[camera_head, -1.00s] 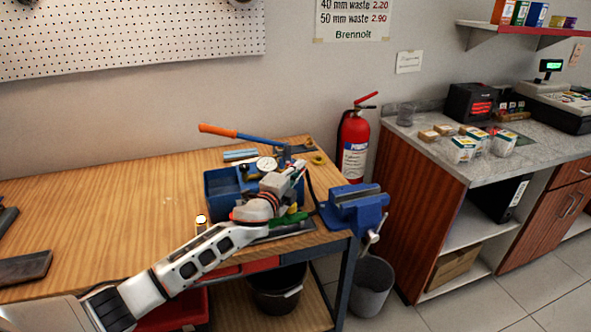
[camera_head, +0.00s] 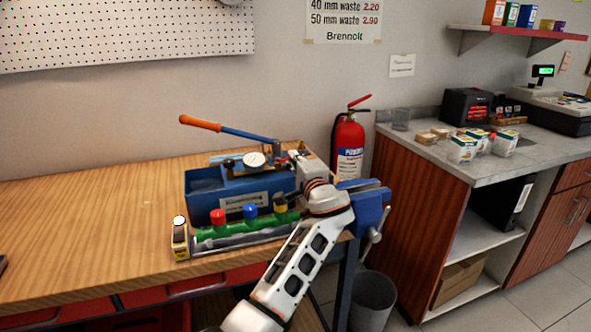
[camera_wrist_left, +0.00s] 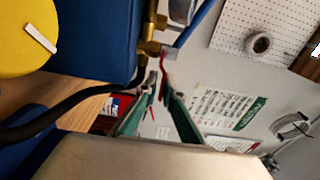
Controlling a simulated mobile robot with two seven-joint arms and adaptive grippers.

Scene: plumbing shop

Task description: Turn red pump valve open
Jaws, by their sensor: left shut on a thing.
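The blue test pump (camera_head: 210,198) stands on the wooden bench, with a round gauge (camera_head: 254,159) and a long lever with an orange handle (camera_head: 200,123). My left gripper (camera_head: 298,162) is at the pump's right end and is mostly hidden by my own wrist in the head view. In the left wrist view, the green fingers of my left gripper (camera_wrist_left: 159,82) close around the red pump valve (camera_wrist_left: 164,62), a thin red lever beside brass fittings (camera_wrist_left: 149,47). The pump's blue body (camera_wrist_left: 98,38) is left of it. My right gripper is not in view.
A green manifold (camera_head: 234,228) with red, blue and yellow knobs lies before the pump, beside a small yellow device (camera_head: 180,240). A black hose (camera_wrist_left: 60,120) passes near my fingers. A blue vise (camera_head: 368,203) is at the right.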

